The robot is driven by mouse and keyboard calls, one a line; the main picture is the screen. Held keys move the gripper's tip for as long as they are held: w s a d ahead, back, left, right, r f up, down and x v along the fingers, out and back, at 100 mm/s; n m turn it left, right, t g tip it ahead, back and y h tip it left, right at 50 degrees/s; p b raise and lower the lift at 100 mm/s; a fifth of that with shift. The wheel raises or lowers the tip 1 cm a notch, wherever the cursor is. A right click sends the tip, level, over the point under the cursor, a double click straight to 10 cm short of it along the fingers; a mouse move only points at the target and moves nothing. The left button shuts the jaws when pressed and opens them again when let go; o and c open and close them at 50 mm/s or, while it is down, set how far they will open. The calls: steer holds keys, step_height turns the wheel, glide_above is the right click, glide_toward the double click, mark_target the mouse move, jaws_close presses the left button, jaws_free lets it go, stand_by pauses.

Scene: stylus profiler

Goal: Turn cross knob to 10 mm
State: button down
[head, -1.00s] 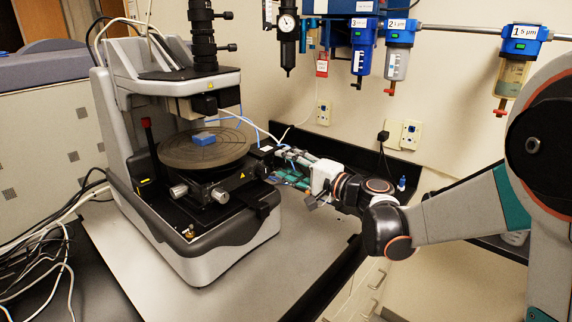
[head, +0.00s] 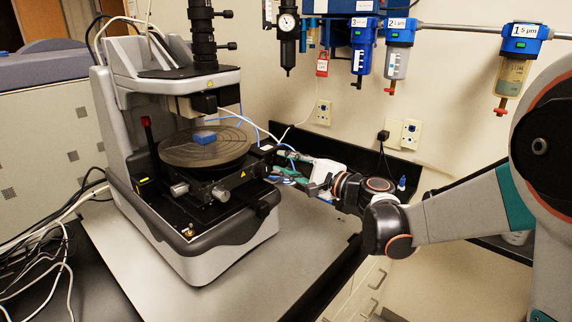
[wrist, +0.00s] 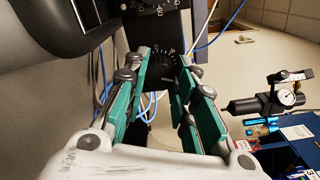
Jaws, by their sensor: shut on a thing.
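A black knob (wrist: 163,72) with white scale marks shows in the wrist view between the green pads of my gripper (wrist: 160,90). I take it as the cross knob; its numbers are too small to read. My gripper is shut on it, with pads on its left and right sides. A second black dial (wrist: 158,12) with white marks shows beyond it at the top edge. In the head view my gripper (head: 284,171) reaches the right side of the stage below the round plate (head: 175,152). The knob is hidden there.
The profiler (head: 185,245) stands on a grey bench top (head: 255,285). A blue block (head: 204,137) lies on the round plate. Blue cables run close to my gripper in the wrist view. Filters (head: 398,60) hang on the wall behind.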

steer(key=m, duration=0.3)
steer(key=m, duration=0.2)
steer(key=shift+m, duration=0.4)
steer(key=m, duration=0.4)
steer(key=shift+m+b, duration=0.3)
steer(key=c, duration=1.3)
jaws_free()
steer(key=shift+v, duration=4)
